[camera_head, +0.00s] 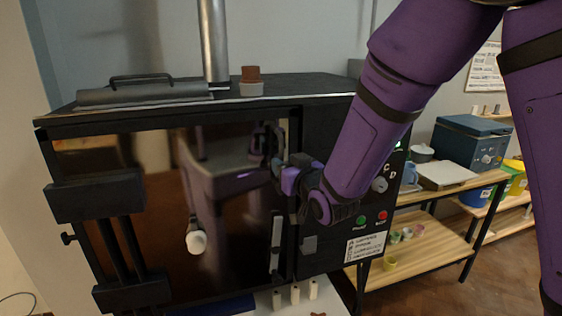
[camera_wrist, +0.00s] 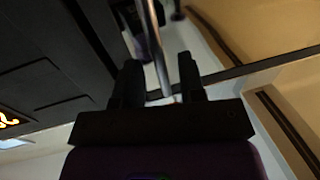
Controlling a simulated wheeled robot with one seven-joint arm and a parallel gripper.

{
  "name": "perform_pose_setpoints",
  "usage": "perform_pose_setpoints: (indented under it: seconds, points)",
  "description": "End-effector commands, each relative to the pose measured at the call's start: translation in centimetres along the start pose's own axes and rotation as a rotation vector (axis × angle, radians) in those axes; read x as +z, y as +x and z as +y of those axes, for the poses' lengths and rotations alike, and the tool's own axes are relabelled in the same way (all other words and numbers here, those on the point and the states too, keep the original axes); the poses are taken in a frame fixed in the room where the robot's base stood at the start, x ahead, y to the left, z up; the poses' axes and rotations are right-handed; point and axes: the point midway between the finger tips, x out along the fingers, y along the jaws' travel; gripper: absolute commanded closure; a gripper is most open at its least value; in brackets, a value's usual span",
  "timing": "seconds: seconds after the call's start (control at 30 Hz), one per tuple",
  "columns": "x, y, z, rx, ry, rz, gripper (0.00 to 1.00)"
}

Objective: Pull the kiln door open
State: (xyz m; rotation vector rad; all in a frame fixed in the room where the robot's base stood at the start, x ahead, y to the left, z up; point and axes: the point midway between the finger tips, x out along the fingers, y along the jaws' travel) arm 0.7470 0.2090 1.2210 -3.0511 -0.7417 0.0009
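The kiln (camera_head: 320,120) stands in front of me, a dark box with a glossy, mirror-like door (camera_head: 150,160) on its front. The door looks shut, with heavy black hinge blocks on its left. A metal bar, which looks like the door handle (camera_wrist: 157,45), runs between my fingers in the wrist view. My gripper (camera_head: 276,164) is at the door's right edge, and it also shows in the wrist view (camera_wrist: 158,72). Its fingers stand apart on either side of the bar, with gaps showing. My gripper hides part of the handle area in the head view.
The control panel (camera_head: 372,215) with green and red buttons is right of the door. A white knob (camera_head: 197,243) sticks out from the door. Small pale posts (camera_head: 295,293) stand below. A wooden shelf table (camera_head: 430,245) with pots and a blue box (camera_head: 470,140) is at right.

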Motion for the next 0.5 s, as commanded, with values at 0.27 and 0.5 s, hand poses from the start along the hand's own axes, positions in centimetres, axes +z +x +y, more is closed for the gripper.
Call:
perform_pose_setpoints:
  seconds: [0.27,0.5]
  points:
    - [0.0,2.4,0.0,0.0,-0.001,0.0,0.63]
    - [0.0,2.5,0.0,0.0,0.0,0.0,0.63]
